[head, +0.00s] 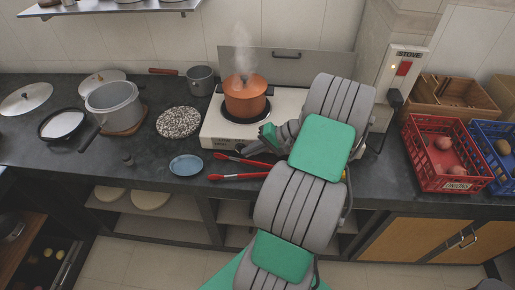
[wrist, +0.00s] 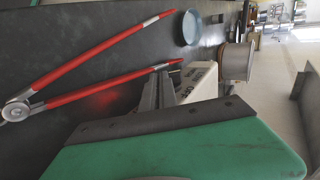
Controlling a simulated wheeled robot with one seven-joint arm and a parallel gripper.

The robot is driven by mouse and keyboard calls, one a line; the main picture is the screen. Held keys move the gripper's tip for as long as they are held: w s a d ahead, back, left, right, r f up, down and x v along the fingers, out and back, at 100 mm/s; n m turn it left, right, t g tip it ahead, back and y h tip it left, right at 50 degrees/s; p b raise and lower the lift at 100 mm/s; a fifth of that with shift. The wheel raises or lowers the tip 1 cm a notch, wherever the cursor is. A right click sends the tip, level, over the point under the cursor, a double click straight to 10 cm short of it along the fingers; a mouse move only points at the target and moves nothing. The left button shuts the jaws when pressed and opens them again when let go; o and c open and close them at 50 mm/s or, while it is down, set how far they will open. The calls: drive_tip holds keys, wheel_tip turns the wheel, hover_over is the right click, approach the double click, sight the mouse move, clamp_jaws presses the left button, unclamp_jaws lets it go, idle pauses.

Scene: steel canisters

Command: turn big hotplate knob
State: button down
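The white hotplate (head: 212,127) stands on the dark counter with a steaming orange pot (head: 246,101) on its burner. My gripper (head: 265,146) is at the front of the hotplate, low and right of the pot. My arm covers the hotplate's right part. I cannot make out the big knob; the gripper and arm may hide it. In the wrist view, grey finger parts (wrist: 160,92) show beside the white hotplate front (wrist: 205,80). Whether the fingers are open, or touch a knob, cannot be told.
Red-handled tongs (head: 242,161) lie open on the counter in front of the hotplate, close under my gripper. A blue dish (head: 186,165) lies left of them. A speckled round mat (head: 178,122) and grey pots are further left. A red crate (head: 447,180) stands right.

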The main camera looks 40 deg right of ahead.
drive_tip(key=shift+a+f, duration=0.1)
drive_tip(key=shift+f, duration=0.2)
drive_tip(key=shift+a+f+p, duration=0.35)
drive_tip(key=shift+f, duration=0.55)
drive_tip(key=shift+s, duration=0.1)
drive_tip(key=shift+w+r+p, duration=0.2)
drive_tip(key=shift+r+p, duration=0.5)
drive_tip(key=shift+p, duration=0.1)
drive_tip(key=shift+d+r, duration=0.2)
drive_tip(key=v, duration=0.8)
drive_tip(key=shift+d+f+b, duration=0.3)
drive_tip(key=shift+f+b, duration=0.05)
drive_tip(key=shift+s+a, duration=1.3)
drive_tip(key=shift+a, duration=0.2)
drive_tip(key=shift+s+a, duration=1.35)
drive_tip(key=shift+a, duration=0.15)
